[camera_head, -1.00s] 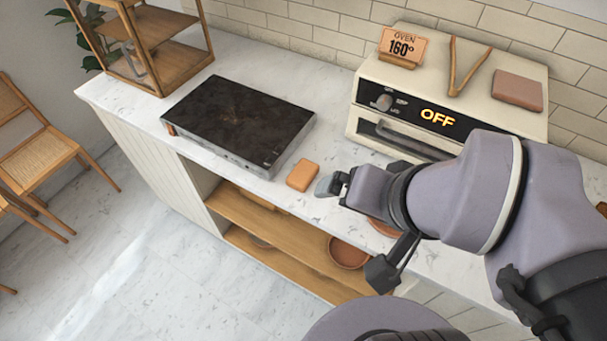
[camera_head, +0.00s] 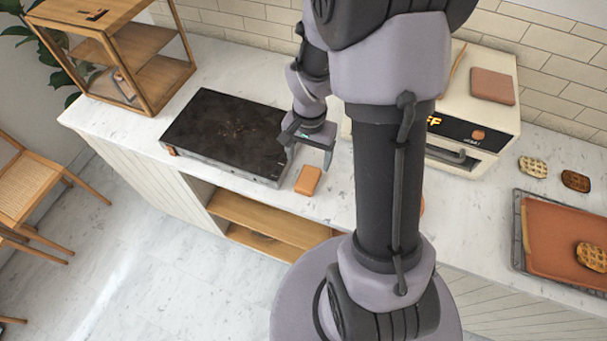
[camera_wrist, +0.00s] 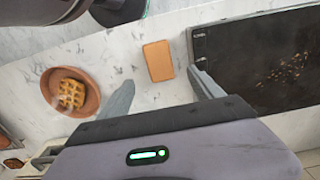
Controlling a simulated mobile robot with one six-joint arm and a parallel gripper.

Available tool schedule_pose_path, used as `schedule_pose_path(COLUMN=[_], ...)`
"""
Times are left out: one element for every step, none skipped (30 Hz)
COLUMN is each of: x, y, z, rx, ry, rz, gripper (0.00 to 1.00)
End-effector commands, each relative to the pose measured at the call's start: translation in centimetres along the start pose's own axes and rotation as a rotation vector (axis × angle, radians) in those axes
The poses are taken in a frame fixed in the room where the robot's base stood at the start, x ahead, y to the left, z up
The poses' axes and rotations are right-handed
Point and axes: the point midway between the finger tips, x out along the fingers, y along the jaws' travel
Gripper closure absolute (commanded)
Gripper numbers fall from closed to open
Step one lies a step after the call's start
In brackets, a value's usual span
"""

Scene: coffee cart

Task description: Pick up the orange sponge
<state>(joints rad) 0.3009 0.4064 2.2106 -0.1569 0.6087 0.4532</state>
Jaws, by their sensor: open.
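The orange sponge (camera_head: 308,180) lies flat on the white marble counter, just right of the dark griddle's front corner. In the wrist view the sponge (camera_wrist: 158,61) shows whole, beyond the fingertips and roughly between them. My gripper (camera_head: 309,148) is open and empty above the counter, behind the sponge in the head view. In the wrist view its two fingers (camera_wrist: 162,86) are spread apart and do not touch the sponge.
The dark griddle (camera_head: 225,133) with crumbs is close to one finger. A round terracotta plate (camera_wrist: 90,108) with a waffle (camera_wrist: 71,94) lies on the other side. The oven (camera_head: 468,131) and an orange tray (camera_head: 560,236) are further right. A wooden shelf (camera_head: 150,78) stands at the left.

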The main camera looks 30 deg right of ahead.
Motion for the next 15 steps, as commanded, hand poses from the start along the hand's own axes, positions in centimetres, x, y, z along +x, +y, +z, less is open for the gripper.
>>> schedule_pose_path(x=[1.8,2.5,3.2,3.7,4.0,4.3,4.6,5.0,5.8,6.5,7.2,8.0,8.5,9.0,9.4], y=[0.1,0.1,0.0,0.0,0.0,0.0,0.0,0.0,0.1,0.1,0.2,0.2,0.2,0.2,0.2], z=[0.1,0.1,0.1,0.1,0.1,0.1,0.1,0.1,0.1,0.2,0.2,0.2,0.2,0.2,0.2], rx=[-0.001,0.000,0.000,0.000,0.000,0.000,0.000,-0.001,-0.001,-0.001,-0.001,0.000,0.000,0.000,0.000], ry=[-0.003,-0.004,-0.003,-0.003,-0.002,-0.002,-0.001,-0.001,-0.003,-0.003,-0.003,-0.003,-0.002,-0.002,-0.001], rz=[0.002,0.002,0.002,0.001,0.001,0.001,0.000,0.000,0.001,0.001,0.001,0.001,0.001,0.001,0.000], gripper=[0.25,0.25,0.25,0.25,0.25,0.25,0.25,0.25,0.25,0.25,0.25,0.25,0.25,0.25,0.25])
